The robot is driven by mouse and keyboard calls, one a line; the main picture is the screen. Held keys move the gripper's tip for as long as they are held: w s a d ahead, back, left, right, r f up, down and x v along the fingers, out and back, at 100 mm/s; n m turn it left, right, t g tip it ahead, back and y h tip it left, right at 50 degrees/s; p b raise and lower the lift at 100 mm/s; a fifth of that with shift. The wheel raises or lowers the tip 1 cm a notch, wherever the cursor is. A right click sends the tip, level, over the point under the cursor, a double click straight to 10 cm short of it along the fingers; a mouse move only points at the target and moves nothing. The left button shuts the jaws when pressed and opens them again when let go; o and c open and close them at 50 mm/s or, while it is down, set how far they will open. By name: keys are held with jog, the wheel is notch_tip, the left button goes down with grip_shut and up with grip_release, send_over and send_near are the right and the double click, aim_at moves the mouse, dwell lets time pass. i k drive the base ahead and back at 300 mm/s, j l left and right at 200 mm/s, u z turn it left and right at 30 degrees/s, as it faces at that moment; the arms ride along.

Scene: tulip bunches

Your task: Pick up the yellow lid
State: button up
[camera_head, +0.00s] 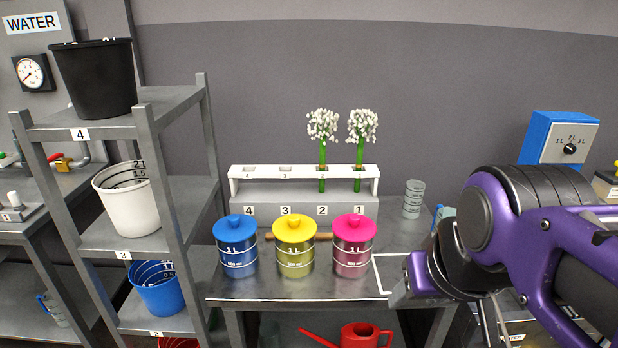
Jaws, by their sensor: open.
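The yellow lid (295,230) is round with a knob on top. It sits on the yellow see-through canister (295,262), which stands on the metal table between a blue-lidded and a pink-lidded canister. My gripper (490,322) is at the lower right, well to the right of the lid and apart from it. It is open and points down, with its tips cut off by the bottom edge of the picture.
The blue canister (236,246) and pink canister (353,245) stand close on either side. A white rack (304,172) with two white-flowered stems is behind. A metal shelf (150,123) with buckets stands left. Clear measuring cups (413,199) stand right.

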aim_at(292, 228)
jog(key=i+j+z, duration=0.1)
jog(key=j, duration=0.25)
jog(key=i+j+z, duration=0.1)
jog(key=j, duration=0.3)
jog(key=i+j+z, duration=0.1)
jog(key=j, duration=0.25)
jog(key=i+j+z, duration=0.1)
jog(key=j, duration=0.3)
jog(key=k+l+z, duration=0.1)
jog(key=l, duration=0.6)
jog(key=l+z, duration=0.1)
jog(key=l, duration=0.65)
jog(key=j+u, duration=0.1)
jog(key=j, duration=0.45)
jog(key=i+j+u, duration=0.1)
jog(key=j, duration=0.4)
